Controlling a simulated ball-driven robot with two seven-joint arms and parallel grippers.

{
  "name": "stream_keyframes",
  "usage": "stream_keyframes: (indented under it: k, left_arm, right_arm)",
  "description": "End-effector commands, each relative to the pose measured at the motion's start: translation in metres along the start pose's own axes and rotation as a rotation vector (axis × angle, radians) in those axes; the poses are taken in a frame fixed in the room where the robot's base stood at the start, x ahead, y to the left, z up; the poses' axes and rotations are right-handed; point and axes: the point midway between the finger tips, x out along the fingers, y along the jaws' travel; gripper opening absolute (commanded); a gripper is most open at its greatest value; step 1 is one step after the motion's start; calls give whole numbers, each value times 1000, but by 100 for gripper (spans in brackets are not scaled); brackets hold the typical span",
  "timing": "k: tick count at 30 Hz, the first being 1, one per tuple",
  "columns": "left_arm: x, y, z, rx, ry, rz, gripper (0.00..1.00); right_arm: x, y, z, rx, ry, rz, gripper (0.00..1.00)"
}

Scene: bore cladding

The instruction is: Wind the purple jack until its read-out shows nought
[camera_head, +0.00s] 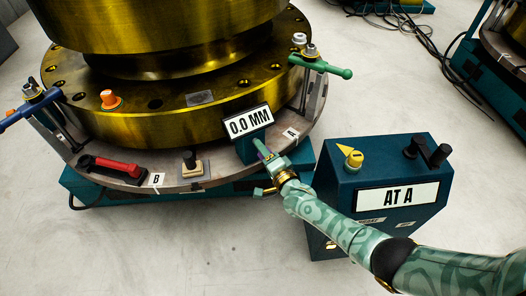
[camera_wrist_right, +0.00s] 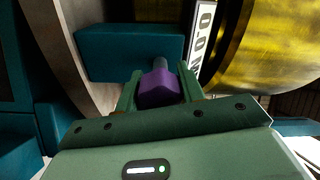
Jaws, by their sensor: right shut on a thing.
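The purple jack knob (camera_wrist_right: 160,88) sits between the two fingers of my right gripper (camera_wrist_right: 158,92) in the right wrist view, and the gripper is shut on it. A grey shaft runs from the knob to a teal block (camera_wrist_right: 130,52). In the head view my right gripper (camera_head: 268,158) reaches in from the lower right, just below the read-out (camera_head: 249,121). The read-out shows "0.0 MM". Its edge also shows in the wrist view (camera_wrist_right: 202,42), turned on its side. The knob is mostly hidden by the gripper in the head view. My left gripper is out of view.
A large brass-coloured flanged body (camera_head: 190,110) stands on a round plate (camera_head: 190,183) with green (camera_head: 322,66) and blue (camera_head: 30,106) handled clamps. A red-handled tool (camera_head: 112,166) lies on the plate. A teal control box (camera_head: 345,190) reading "AT A" stands beside my right arm. Cables lie at the back.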

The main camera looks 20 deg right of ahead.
Motion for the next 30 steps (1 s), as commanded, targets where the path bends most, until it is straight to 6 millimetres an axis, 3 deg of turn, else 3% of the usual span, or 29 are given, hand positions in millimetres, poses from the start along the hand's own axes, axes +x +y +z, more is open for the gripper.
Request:
stream_keyframes:
  k: [15,16,18,30]
  left_arm:
    - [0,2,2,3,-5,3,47]
    - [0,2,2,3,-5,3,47]
    - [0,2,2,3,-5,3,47]
    - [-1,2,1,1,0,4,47]
  right_arm:
    - [-2,4,2,18,-4,9,16]
    - [-2,4,2,18,-4,9,41]
    - [-2,4,2,18,-3,8,60]
    - [-3,0,2,19,-1,2,60]
